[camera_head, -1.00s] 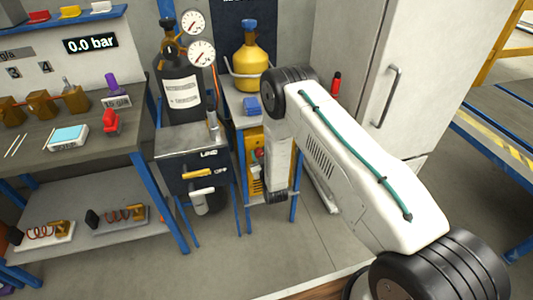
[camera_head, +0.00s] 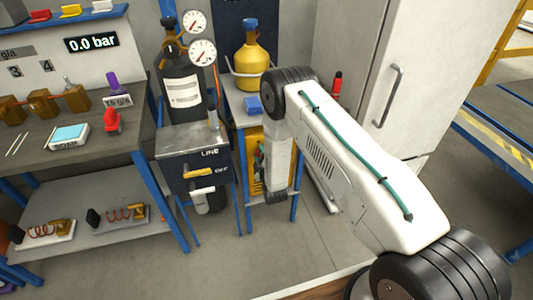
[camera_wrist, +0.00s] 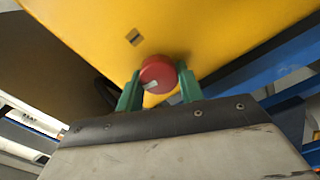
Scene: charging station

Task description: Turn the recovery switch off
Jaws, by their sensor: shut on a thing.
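The red round knob (camera_wrist: 158,74), with a pale mark on its face, sits on the yellow box (camera_wrist: 215,28) in the wrist view. My gripper (camera_wrist: 159,77) has its two green fingers on either side of the knob and is shut on it. In the head view the yellow box (camera_head: 255,172) stands under the small table, partly hidden by my arm. The knob is hardly visible there. I cannot read any on or off marking by the knob.
A grey cabinet (camera_head: 186,143) with a yellow handle and LINE and OFF lettering stands left of the yellow box. Blue table legs (camera_head: 241,190) stand close to the box. A yellow bottle (camera_head: 251,60) is on the table above, and a white fridge (camera_head: 345,50) is at right.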

